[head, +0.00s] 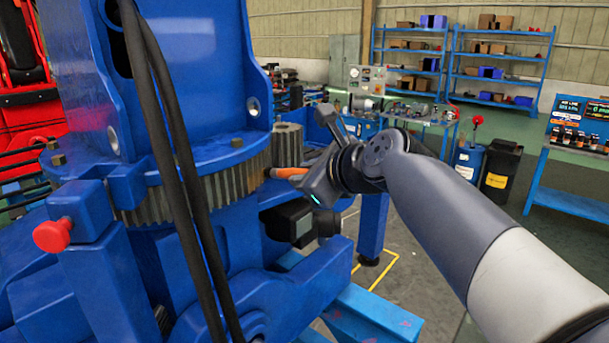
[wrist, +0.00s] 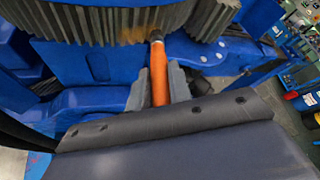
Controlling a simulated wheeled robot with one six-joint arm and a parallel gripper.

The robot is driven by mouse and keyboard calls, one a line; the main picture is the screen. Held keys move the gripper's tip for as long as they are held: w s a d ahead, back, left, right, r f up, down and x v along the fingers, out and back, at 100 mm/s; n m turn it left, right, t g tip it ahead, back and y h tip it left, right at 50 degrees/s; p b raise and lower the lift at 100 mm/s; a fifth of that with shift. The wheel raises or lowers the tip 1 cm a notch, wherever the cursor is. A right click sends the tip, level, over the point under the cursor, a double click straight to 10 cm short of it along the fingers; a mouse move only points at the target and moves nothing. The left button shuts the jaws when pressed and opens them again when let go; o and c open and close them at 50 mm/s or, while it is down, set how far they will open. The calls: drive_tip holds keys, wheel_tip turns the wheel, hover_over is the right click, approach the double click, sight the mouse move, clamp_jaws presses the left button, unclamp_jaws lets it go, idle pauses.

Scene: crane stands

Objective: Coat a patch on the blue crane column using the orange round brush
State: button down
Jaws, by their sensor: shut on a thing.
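My gripper (wrist: 160,88) is shut on the orange round brush (wrist: 158,72). In the wrist view the brush points away from me, and its dark tip end reaches the lower edge of the grey toothed ring (wrist: 90,22). A brownish-orange patch shows on the teeth beside the tip. In the head view only a short orange piece of the brush (head: 290,172) shows between my gripper (head: 302,178) and the ring. The blue crane column (head: 185,65) rises above the ring at the left. I cannot tell whether the bristles touch the teeth.
Two black hoses (head: 165,130) hang in front of the column. A red knob (head: 52,235) sticks out at the lower left. A small grey pinion (head: 288,145) stands beside the ring. Blue shelves (head: 500,62) and a black bin (head: 499,170) stand behind. Floor is open at the right.

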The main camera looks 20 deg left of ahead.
drive_tip(key=shift+s+r, duration=0.4)
drive_tip(key=shift+s, duration=0.5)
drive_tip(key=shift+s+r, duration=0.35)
drive_tip(key=shift+s, duration=0.5)
idle(1.5)
drive_tip(key=shift+w, duration=3.55)
drive_tip(key=s, duration=1.1)
drive_tip(key=shift+a, duration=0.15)
drive_tip(key=shift+w, duration=0.1)
